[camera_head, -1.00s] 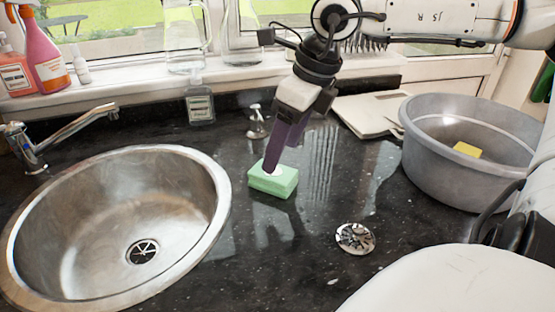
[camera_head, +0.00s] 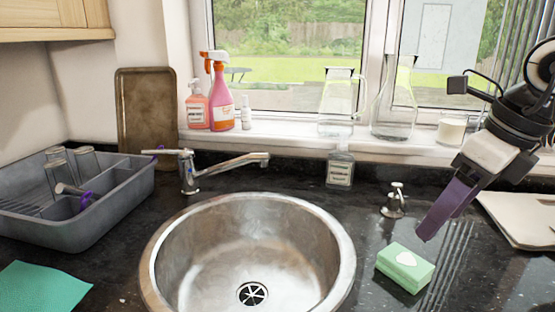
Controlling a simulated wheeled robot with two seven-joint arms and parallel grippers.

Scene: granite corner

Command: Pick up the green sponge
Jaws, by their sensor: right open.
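The green sponge (camera_head: 405,270) lies flat on the dark granite counter, right of the round sink. A pale mark shows on its top. My right gripper (camera_head: 431,232) comes in from the right, its purple fingers pointing down and left. The fingertips show just above the sponge's far right side in the picture, with a small gap between them and the sponge. The gripper is open and holds nothing. The fingers overlap from this angle. My left gripper is not in view.
The steel sink (camera_head: 345,250) takes up the middle, with a tap (camera_head: 225,165) behind it. A small dispenser (camera_head: 395,200) stands behind the sponge. Pale boards (camera_head: 520,215) lie at the right. A grey dish rack (camera_head: 85,220) and a green cloth (camera_head: 42,290) are at left.

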